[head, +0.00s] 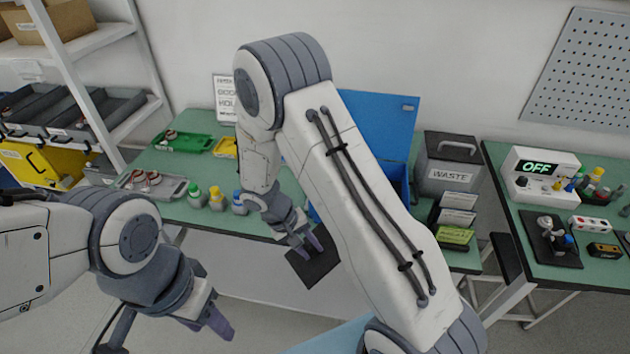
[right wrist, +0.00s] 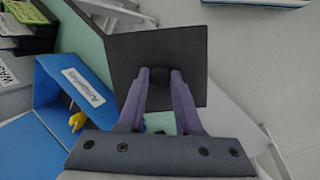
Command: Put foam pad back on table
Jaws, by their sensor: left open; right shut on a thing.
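The foam pad (right wrist: 185,45) is a flat dark square. My right gripper (right wrist: 160,77) is shut on it, its two purple fingers closed around a round dark part at the pad's middle. In the head view the pad (head: 316,266) hangs tilted at the front edge of the green table (head: 205,212), and the right gripper (head: 307,247) is at its upper edge. Whether the pad touches the table edge cannot be told. My left gripper (head: 215,325) is at the lower left, open and empty, away from the table.
Several small bottles (head: 217,199), a grey tray (head: 165,190) and a green tray (head: 185,142) stand on the table's left. A blue box (head: 385,120) with its lid up and a grey waste bin (head: 447,165) stand to the right. My right arm hides the table's middle.

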